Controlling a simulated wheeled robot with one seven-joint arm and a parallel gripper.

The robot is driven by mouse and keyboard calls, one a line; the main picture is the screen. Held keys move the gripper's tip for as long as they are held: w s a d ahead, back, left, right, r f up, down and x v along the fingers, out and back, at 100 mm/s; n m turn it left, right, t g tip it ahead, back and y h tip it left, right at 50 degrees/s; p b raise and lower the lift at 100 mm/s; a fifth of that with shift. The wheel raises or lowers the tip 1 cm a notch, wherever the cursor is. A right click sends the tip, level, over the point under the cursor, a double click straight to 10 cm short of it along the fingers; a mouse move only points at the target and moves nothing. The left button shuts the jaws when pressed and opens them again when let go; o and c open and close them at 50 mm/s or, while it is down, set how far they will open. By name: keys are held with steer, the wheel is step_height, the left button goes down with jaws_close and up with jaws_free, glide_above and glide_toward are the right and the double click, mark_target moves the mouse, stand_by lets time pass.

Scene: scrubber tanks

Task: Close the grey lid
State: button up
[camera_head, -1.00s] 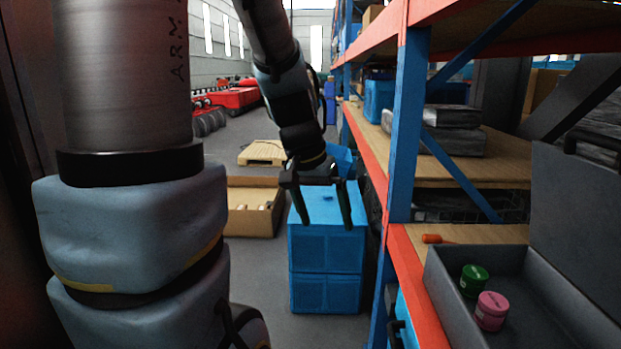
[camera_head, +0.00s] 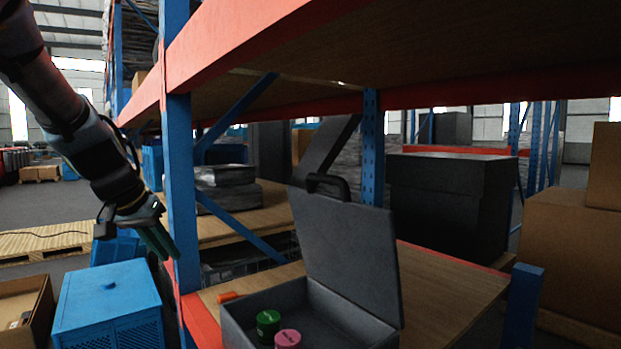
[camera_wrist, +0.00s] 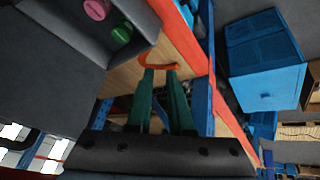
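The grey lid (camera_head: 345,250) stands raised at the back of an open grey box (camera_head: 246,325) on the wooden shelf. A black handle (camera_head: 328,183) sits on its top edge. A green can (camera_head: 268,325) and a pink can (camera_head: 288,339) are inside the box. My gripper (camera_head: 163,243) is in front of the blue rack post, left of the box and apart from the lid. In the wrist view its two green fingers (camera_wrist: 160,72) show a gap with nothing between them. The box and part of the lid (camera_wrist: 45,70) are at upper left there.
The blue rack post (camera_head: 181,190) and red upper beam (camera_head: 240,50) border the shelf. An orange object (camera_head: 229,296) lies left of the box. Black cases (camera_head: 450,205) stand behind on the right. A blue crate (camera_head: 105,300) stands on the floor.

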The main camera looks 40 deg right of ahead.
steer(key=s+d+r+m+h, duration=0.1)
steer(key=d+r, duration=0.2)
steer(key=d, duration=0.2)
steer(key=d+r+m+h, duration=0.1)
steer(key=d+r+m, duration=0.1)
steer(key=d, duration=0.3)
steer(key=s+d+r+m+g+h+b, duration=0.1)
steer(key=d+r+m+h, duration=0.1)
steer(key=d+r, duration=0.3)
steer(key=shift+s+d, duration=0.3)
steer(key=shift+d, duration=0.2)
jaws_close()
steer(key=s+d+r+m+g+h, duration=0.25)
steer(key=s+d+r+m, duration=0.3)
steer(key=d+r, duration=0.45)
steer(key=shift+n+h, duration=0.35)
steer(key=shift+h, duration=0.1)
steer(key=p+x, duration=0.1)
steer(key=x, duration=0.1)
steer(key=f+p+x, duration=0.1)
steer(key=p+x, duration=0.1)
steer(key=x, duration=0.1)
steer(key=p+x, duration=0.2)
steer(key=shift+s+a+f, duration=0.15)
steer(key=shift+s+f, duration=0.15)
steer(key=shift+f, duration=0.1)
steer(key=shift+a+f, duration=0.3)
steer(key=shift+a, duration=0.05)
